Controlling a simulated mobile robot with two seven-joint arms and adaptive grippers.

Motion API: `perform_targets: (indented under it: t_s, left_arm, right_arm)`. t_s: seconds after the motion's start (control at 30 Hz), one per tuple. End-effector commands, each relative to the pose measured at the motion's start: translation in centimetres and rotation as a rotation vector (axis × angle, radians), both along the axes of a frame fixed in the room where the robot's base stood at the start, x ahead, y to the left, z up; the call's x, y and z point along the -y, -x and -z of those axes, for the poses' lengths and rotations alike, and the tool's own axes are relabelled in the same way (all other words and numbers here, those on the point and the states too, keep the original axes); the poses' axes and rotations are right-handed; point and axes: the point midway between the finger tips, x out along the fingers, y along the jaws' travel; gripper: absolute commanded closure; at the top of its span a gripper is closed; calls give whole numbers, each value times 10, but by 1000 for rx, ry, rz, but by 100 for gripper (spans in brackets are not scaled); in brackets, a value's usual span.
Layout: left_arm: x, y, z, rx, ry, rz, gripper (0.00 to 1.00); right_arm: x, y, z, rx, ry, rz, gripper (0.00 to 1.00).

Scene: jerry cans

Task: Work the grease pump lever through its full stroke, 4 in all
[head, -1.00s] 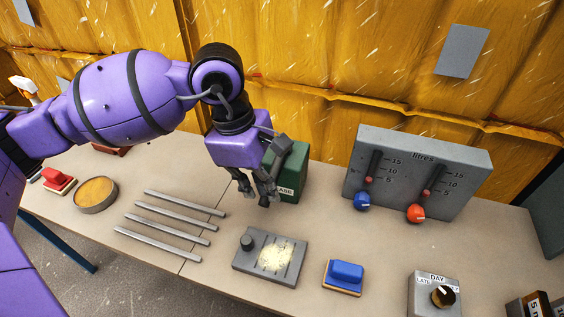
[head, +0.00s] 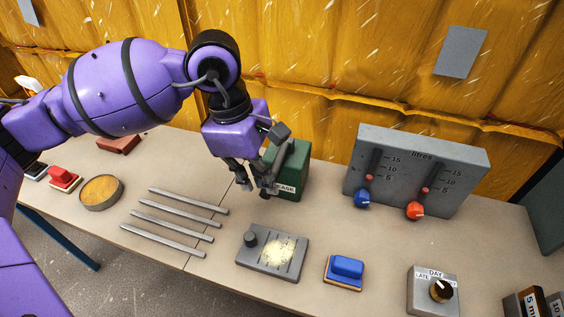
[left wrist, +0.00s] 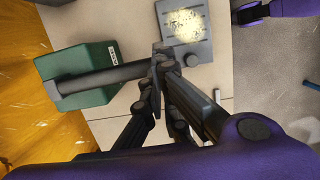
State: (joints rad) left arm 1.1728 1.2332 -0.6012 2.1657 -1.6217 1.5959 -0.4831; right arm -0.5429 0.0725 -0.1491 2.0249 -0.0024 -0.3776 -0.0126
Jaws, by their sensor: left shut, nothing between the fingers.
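The grease pump is a green box (head: 291,172) with a white label, standing at the back of the bench; it also shows in the left wrist view (left wrist: 85,62). Its dark lever (left wrist: 105,77) sticks out from the box towards my fingers in the left wrist view. My left gripper (head: 256,190) is in front of the box's left side in the head view. In the left wrist view its fingertips (left wrist: 163,58) are together at the lever's outer end, shut with nothing between them. Whether they touch the lever I cannot tell.
A grey plate (head: 272,252) with a knob lies in front of the pump, with several metal bars (head: 175,222) to its left. A blue block (head: 345,270), a dial box (head: 433,290) and a grey litres panel (head: 420,165) stand to the right. A round tin (head: 101,192) is far left.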

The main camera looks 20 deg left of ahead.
Motion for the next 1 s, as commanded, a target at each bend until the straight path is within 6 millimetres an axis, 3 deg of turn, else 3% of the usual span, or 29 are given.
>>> perform_targets:
  t_s: [0.03, 0.23, 0.4, 0.6, 1.0]
  left_arm:
    - [-3, 1, -18, 8, -1, -2, 100]
    - [-13, 15, -56, 3, -3, -1, 100]
    - [-18, 24, -84, 3, -1, -1, 100]
    - [-21, 29, -99, 2, -1, -1, 100]
    - [-22, 29, -100, 2, 0, 0, 100]
  right_arm:
    - [0, -1, -6, 5, -1, 2, 60]
    - [1, 13, 6, -23, 0, 4, 60]
    - [0, 11, 6, -22, 0, 2, 60]
    - [0, 6, 2, -10, -1, 0, 60]
    - [0, 5, 1, -7, -1, 0, 60]
